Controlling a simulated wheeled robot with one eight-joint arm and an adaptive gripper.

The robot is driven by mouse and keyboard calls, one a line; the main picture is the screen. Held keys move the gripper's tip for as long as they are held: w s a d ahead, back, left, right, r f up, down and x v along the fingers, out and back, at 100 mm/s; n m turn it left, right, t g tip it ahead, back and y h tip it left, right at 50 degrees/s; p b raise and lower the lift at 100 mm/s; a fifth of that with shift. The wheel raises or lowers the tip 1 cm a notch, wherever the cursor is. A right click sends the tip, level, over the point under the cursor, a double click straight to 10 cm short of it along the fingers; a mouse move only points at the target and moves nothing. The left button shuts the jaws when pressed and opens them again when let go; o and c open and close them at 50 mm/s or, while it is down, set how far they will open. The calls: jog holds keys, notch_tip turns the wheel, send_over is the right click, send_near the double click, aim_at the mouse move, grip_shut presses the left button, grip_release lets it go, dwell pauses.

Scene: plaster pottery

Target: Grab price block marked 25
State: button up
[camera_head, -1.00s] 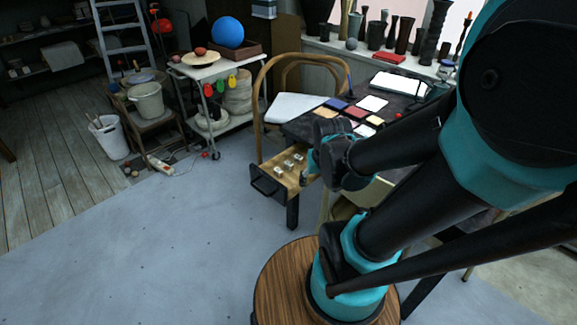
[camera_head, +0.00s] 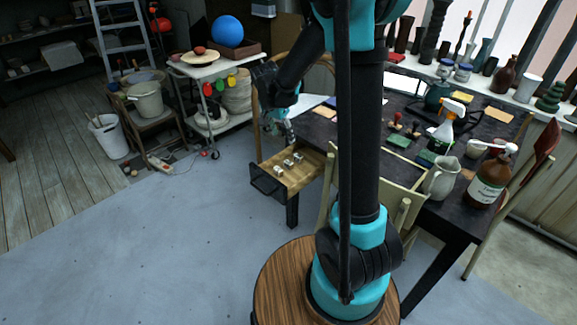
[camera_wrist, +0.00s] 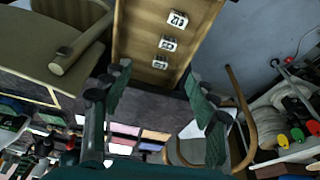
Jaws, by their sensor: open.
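Three small pale price blocks stand in a row in the open wooden drawer (camera_head: 306,172). In the head view they are the near block (camera_head: 279,169), the middle block (camera_head: 288,162) and the far block (camera_head: 298,156). In the wrist view they show as the top block (camera_wrist: 177,19), the middle block (camera_wrist: 168,43) and the lowest block (camera_wrist: 160,62). Their dark markings are too small to tell which reads 25. My gripper (camera_wrist: 157,78) is open and empty, its fingers apart. In the head view my gripper (camera_head: 287,137) hangs above the drawer's back end, beyond the blocks.
The drawer juts from the dark table (camera_head: 322,128), which holds cards, a spray bottle (camera_head: 446,120) and a jug (camera_head: 441,178). A wooden chair (camera_wrist: 243,110) is close to the gripper's right in the wrist view. The floor before the drawer is clear.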

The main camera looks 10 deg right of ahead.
jog(key=w+a+m, duration=0.1)
jog(key=w, duration=0.1)
send_over(288, 162)
jog(key=a, duration=0.2)
notch_tip(288, 162, down, 11)
jog(key=shift+s+d+x, duration=0.1)
jog(key=shift+s+x, duration=0.15)
jog(key=shift+x, duration=0.85)
jog(key=shift+s+d+x, duration=0.1)
jog(key=shift+s+x, duration=0.1)
jog(key=shift+x, duration=0.85)
jog(key=shift+s+d+x, duration=0.1)
jog(key=shift+s+x, duration=0.15)
jog(key=shift+x, duration=0.85)
jog(key=c, duration=0.9)
